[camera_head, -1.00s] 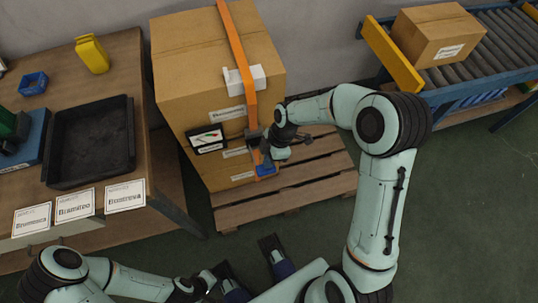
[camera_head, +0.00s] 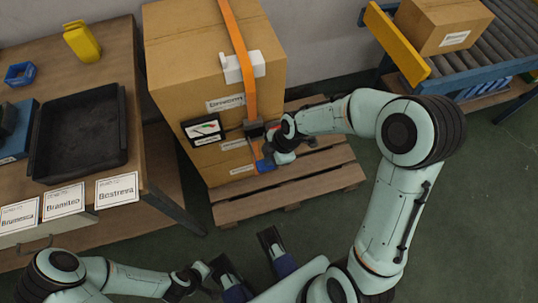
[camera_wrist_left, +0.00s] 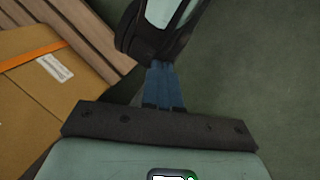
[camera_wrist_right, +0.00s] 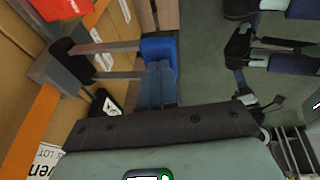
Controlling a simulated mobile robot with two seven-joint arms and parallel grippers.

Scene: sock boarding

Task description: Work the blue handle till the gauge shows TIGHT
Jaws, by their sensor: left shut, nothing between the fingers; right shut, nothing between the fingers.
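The blue handle (camera_head: 265,165) hangs low on the front of the large strapped carton (camera_head: 183,75). It is the blue end of a grey metal lever on the ratchet (camera_head: 254,130), which sits on the orange strap (camera_head: 236,50). My right gripper (camera_head: 268,152) is shut and empty close to the handle. In the right wrist view its blue fingertips (camera_wrist_right: 159,66) are just below the handle (camera_wrist_right: 158,48); contact is unclear. The gauge (camera_head: 204,129) is left of the ratchet; its reading is too small to make out. My left gripper (camera_wrist_left: 162,66) is shut and empty, away from the carton.
The carton stands on a wooden pallet (camera_head: 300,185). A bench on the left holds a black tray (camera_head: 80,135), a yellow object (camera_head: 82,41) and label cards (camera_head: 117,188). A conveyor (camera_head: 495,60) with a smaller box (camera_head: 440,28) is at the back right. Green floor is open at right.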

